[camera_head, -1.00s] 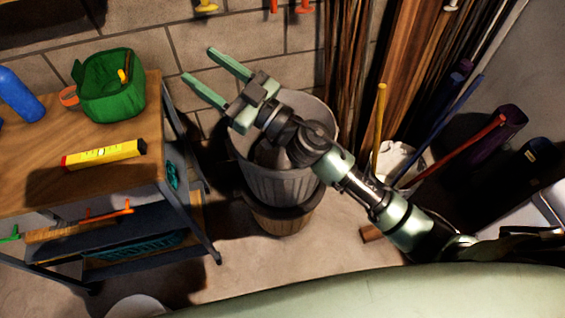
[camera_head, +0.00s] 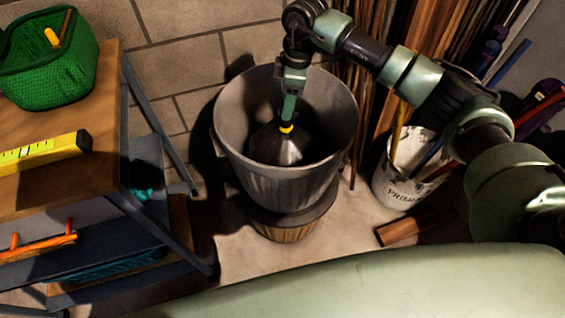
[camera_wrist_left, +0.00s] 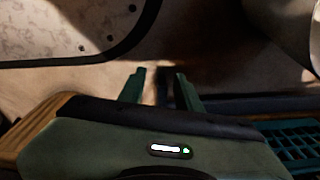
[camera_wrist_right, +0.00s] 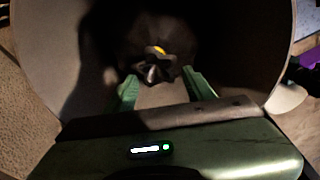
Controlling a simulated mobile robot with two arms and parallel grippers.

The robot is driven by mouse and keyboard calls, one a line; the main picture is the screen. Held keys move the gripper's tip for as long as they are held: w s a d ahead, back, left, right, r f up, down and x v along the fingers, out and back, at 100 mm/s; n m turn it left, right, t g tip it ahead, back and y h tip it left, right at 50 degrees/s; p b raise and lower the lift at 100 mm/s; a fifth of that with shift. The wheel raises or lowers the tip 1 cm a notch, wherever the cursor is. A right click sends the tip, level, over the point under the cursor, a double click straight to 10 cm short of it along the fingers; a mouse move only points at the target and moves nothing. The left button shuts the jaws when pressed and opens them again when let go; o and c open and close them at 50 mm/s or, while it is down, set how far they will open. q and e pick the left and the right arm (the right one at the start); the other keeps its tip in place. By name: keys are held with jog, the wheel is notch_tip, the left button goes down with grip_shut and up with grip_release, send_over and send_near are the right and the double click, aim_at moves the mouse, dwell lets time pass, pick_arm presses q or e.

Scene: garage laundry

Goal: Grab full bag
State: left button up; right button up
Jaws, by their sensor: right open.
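The full bag (camera_head: 277,148) is dark and gathered to a neck with a yellow tie (camera_head: 286,128). It sits inside the grey bin (camera_head: 270,188). My right gripper (camera_head: 288,112) points down into the bin, with its fingers at the bag's neck in the head view. In the right wrist view the open fingers (camera_wrist_right: 162,84) are spread, and the bag's neck (camera_wrist_right: 152,70) shows between and beyond their tips. Whether they touch it I cannot tell. My left gripper (camera_wrist_left: 160,84) is open and empty, seen only in the left wrist view.
A wooden-topped workbench (camera_head: 100,130) with a green basket (camera_head: 48,62) and a yellow level (camera_head: 40,152) stands left of the bin. A white bucket (camera_head: 400,185) with tools and a wood block (camera_head: 402,230) are on the right. Long boards lean behind.

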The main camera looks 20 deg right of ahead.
aim_at(284, 123)
jog(key=f, duration=0.1)
jog(key=w+f+b, duration=0.1)
jog(key=f, duration=0.1)
jog(key=shift+d, duration=0.1)
jog(key=shift+f, duration=0.2)
jog(key=f, duration=0.4)
jog(key=f+b, duration=0.1)
jog(key=f, duration=0.2)
jog(key=shift+a, duration=0.4)
pick_arm(q)
jog(key=w, duration=0.1)
jog(key=w+r, duration=0.2)
jog(key=w, duration=0.1)
jog(key=shift+d+r, duration=0.2)
jog(key=shift+d, duration=0.05)
pick_arm(e)
grip_shut()
jog(key=shift+r, duration=0.1)
jog(key=shift+w+r, duration=0.1)
jog(key=shift+r, duration=0.05)
